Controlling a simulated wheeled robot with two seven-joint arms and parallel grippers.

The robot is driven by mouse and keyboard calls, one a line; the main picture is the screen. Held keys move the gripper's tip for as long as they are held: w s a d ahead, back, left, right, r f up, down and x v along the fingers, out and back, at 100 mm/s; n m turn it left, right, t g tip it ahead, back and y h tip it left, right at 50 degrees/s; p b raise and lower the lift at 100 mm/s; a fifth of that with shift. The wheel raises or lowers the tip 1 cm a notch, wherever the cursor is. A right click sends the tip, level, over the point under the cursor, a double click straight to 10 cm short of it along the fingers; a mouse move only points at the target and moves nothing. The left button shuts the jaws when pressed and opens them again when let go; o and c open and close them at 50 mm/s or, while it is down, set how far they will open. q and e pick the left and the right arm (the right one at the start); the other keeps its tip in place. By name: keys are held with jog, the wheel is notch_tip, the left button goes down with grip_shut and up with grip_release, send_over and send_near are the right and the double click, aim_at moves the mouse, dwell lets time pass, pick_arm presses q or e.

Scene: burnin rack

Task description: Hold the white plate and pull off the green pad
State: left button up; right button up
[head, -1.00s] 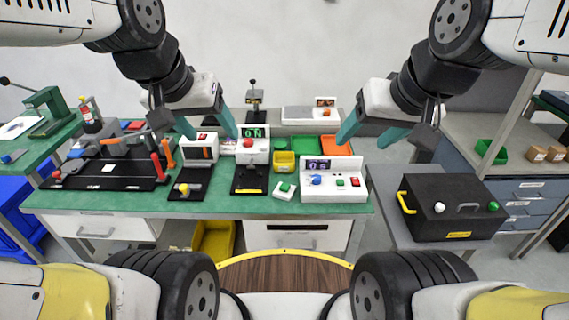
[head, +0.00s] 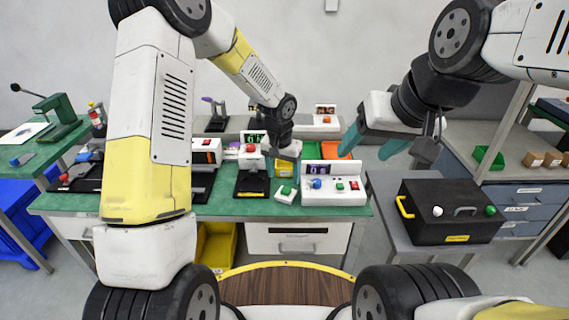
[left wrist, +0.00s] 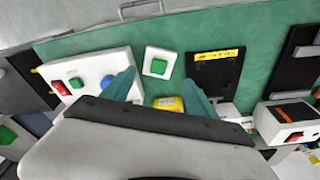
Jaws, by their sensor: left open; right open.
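The small white plate (head: 281,199) with a raised green pad (head: 286,190) lies near the front edge of the green bench in the head view. In the left wrist view the white plate (left wrist: 147,73) and the green pad (left wrist: 158,67) show just beyond the fingertips, near the middle. My left gripper (head: 283,174) is open and empty, fingers pointing down, behind and above the plate and apart from it. It also shows in the left wrist view (left wrist: 159,77). My right gripper (head: 367,152) is open and empty, up and to the right of the plate.
A white control box (head: 334,197) with coloured buttons stands close right of the plate. A black stand (head: 252,184) is on its left. A black case (head: 450,222) stands on the right table.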

aim_at(286, 190)
pick_arm(q)
jog(key=f, duration=0.5)
jog(key=w+f, duration=0.1)
jog(key=f, duration=0.2)
jog(key=shift+d+f, duration=0.15)
jog(key=shift+d, duration=0.2)
jog(key=c, duration=1.1)
